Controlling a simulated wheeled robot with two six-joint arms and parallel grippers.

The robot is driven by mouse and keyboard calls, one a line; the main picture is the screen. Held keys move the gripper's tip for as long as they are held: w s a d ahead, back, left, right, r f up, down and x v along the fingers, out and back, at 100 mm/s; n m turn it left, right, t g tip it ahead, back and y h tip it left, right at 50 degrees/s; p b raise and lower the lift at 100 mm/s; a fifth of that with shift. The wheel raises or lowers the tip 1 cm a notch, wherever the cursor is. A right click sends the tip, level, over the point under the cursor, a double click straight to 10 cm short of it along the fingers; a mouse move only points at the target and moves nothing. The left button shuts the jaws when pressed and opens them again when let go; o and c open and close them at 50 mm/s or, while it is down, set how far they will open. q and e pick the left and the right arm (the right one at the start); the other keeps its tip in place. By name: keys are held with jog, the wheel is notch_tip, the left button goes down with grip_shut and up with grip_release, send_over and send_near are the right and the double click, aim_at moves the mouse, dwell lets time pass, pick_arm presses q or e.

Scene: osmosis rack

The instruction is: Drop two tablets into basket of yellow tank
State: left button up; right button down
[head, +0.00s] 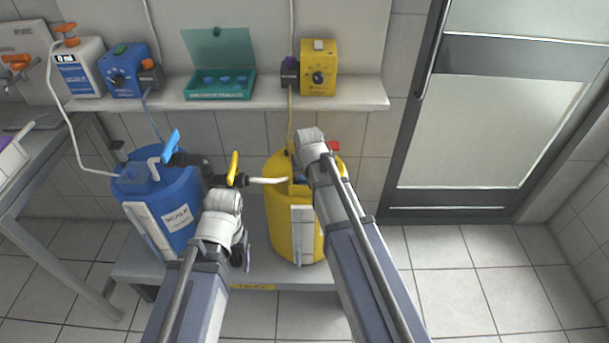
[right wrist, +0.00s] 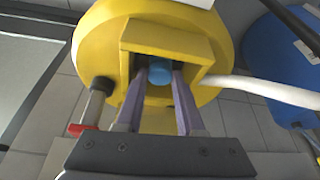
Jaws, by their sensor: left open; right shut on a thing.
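The yellow tank (head: 281,225) stands on the low bench. It also shows in the right wrist view (right wrist: 98,42), with its square yellow basket (right wrist: 168,38) open toward the camera. My right gripper (right wrist: 159,78) is shut on a blue tablet (right wrist: 160,71), its purple fingers reaching into the basket's mouth. In the head view my right arm hides its fingertips and most of the basket. My left gripper (head: 243,252) is open, low in front of the gap between the tanks. A teal box (head: 220,88) with its lid up holds blue tablets on the shelf.
The blue tank (head: 177,208) stands left of the yellow one. A pipe with a yellow valve handle (head: 234,168) and a white tube (head: 268,181) runs between them. A yellow pump (head: 318,70) and a blue pump (head: 124,72) sit on the shelf. The right floor is clear.

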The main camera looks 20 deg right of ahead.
jog(key=shift+f+b, duration=0.3)
jog(key=shift+f, duration=0.05)
dwell(0.5)
jog(key=shift+c, duration=1.3)
grip_release()
jog(key=shift+r+p, duration=1.6)
notch_tip(320, 180, up, 8)
jog(key=p, duration=0.8)
jog(key=shift+f, duration=0.1)
